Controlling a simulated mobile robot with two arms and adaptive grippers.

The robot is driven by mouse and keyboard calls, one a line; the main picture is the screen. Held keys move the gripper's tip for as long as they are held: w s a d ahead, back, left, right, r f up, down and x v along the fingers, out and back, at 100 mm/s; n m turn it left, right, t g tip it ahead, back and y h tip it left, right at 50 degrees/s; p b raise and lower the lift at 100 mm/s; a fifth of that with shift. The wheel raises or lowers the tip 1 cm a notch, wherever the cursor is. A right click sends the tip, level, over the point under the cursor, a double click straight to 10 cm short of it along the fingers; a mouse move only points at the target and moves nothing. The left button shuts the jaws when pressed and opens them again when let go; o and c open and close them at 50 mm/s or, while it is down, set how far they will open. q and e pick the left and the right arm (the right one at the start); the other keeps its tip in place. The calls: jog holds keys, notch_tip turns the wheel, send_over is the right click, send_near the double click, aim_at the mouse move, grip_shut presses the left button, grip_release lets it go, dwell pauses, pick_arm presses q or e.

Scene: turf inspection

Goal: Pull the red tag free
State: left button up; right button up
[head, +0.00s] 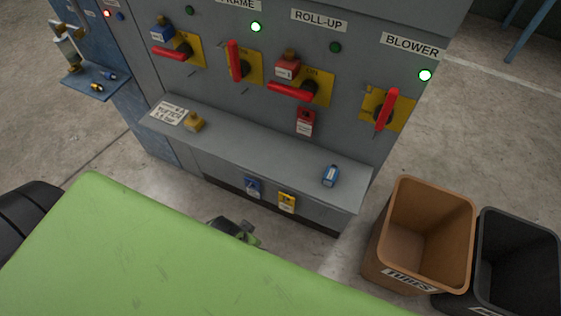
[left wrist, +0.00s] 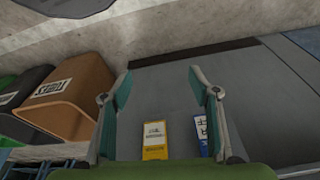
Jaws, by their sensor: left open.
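The red tag (head: 305,122) hangs on the grey panel below the ROLL-UP switch, under a red padlock (head: 287,67) at that switch's red handle (head: 291,90). I do not see the red tag in the left wrist view. My left gripper (head: 246,229) shows only in part above the green surface in the head view, low in front of the panel and well below the red tag. In the left wrist view its jaws (left wrist: 160,78) are open and empty. A yellow tag (left wrist: 154,139) shows between the fingers, and a blue tag (left wrist: 202,136) is partly hidden by the right finger. My right gripper is not in view.
A grey ledge (head: 255,150) juts out below the switches, holding a yellow padlock (head: 193,123), a printed card (head: 169,112) and a blue padlock (head: 330,175). A brown bin (head: 460,225) and a black bin (head: 540,265) stand at the right.

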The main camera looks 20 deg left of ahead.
aim_at(305, 120)
pick_arm(q)
jog(key=w+r+t, duration=0.2)
jog(key=w+r, duration=0.1)
jog(key=r, duration=0.9)
jog(key=w+d+r+n+t, duration=0.25)
jog(key=w+r+t, duration=0.65)
jog(key=w+t, duration=0.45)
jog(key=shift+m, duration=0.45)
jog(key=w, duration=0.4)
jog(key=w+p, duration=0.1)
jog(key=w, duration=0.7)
jog(key=shift+w+d+r, duration=0.2)
jog(key=shift+w+d, duration=0.1)
jog(key=shift+w, duration=0.55)
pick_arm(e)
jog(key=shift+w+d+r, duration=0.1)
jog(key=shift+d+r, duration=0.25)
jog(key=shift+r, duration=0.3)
